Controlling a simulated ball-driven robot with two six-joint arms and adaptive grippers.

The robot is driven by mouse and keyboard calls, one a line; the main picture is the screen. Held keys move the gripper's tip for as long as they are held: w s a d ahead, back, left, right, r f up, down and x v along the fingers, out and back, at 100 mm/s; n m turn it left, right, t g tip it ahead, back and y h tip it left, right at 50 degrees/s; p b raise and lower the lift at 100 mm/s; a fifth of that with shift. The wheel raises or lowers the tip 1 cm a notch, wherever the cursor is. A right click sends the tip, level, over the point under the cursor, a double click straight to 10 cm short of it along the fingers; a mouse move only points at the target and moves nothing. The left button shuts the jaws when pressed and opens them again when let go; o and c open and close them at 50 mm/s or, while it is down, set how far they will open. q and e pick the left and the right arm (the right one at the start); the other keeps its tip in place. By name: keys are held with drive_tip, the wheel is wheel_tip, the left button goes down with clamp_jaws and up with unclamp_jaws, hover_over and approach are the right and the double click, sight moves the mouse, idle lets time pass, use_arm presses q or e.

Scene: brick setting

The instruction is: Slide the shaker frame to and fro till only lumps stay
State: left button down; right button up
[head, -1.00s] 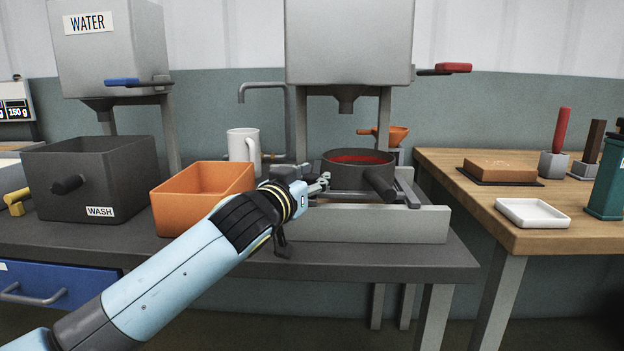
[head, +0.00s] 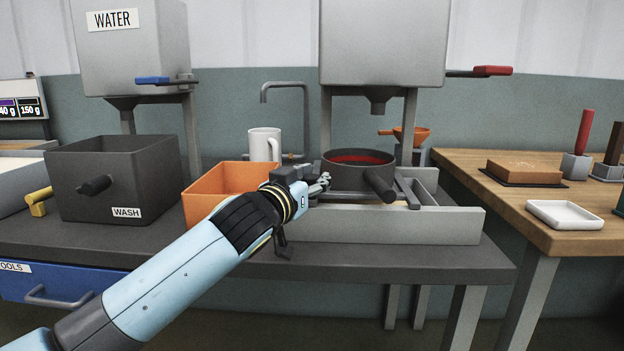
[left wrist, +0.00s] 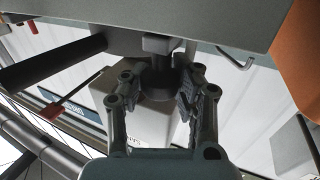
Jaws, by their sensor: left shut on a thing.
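The dark round sieve pan (head: 345,178) with red material inside sits on the shaker frame (head: 408,190), whose grey bars show beside the pan. Both are over a long light grey trough (head: 400,224) on the bench. My left gripper (head: 322,183) is at the left side of the pan. In the left wrist view its fingers (left wrist: 160,88) are shut around a dark round knob (left wrist: 158,84), seemingly the frame's handle. The gripper partly hides the frame's left end. I cannot make out lumps in the red material. My right gripper is not in view.
A grey hopper (head: 382,45) with a red lever hangs above the trough. An orange bin (head: 215,207) stands close left, beside the dark WASH box (head: 115,180). A white mug (head: 264,146) is behind. A wooden table (head: 535,218) stands right with a white dish (head: 565,214).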

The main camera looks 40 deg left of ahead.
use_arm(q)
drive_tip(key=shift+w+d+f, duration=0.1)
drive_tip(key=shift+d+f, duration=0.05)
drive_tip(key=shift+d, duration=0.15)
drive_tip(key=c, duration=1.2)
unclamp_jaws()
drive_tip(key=shift+o, duration=1.3)
drive_tip(key=shift+s, duration=0.2)
drive_tip(key=s+d, duration=0.1)
drive_tip(key=s, duration=1)
drive_tip(key=shift+s+d, duration=0.3)
drive_tip(key=shift+d, duration=0.1)
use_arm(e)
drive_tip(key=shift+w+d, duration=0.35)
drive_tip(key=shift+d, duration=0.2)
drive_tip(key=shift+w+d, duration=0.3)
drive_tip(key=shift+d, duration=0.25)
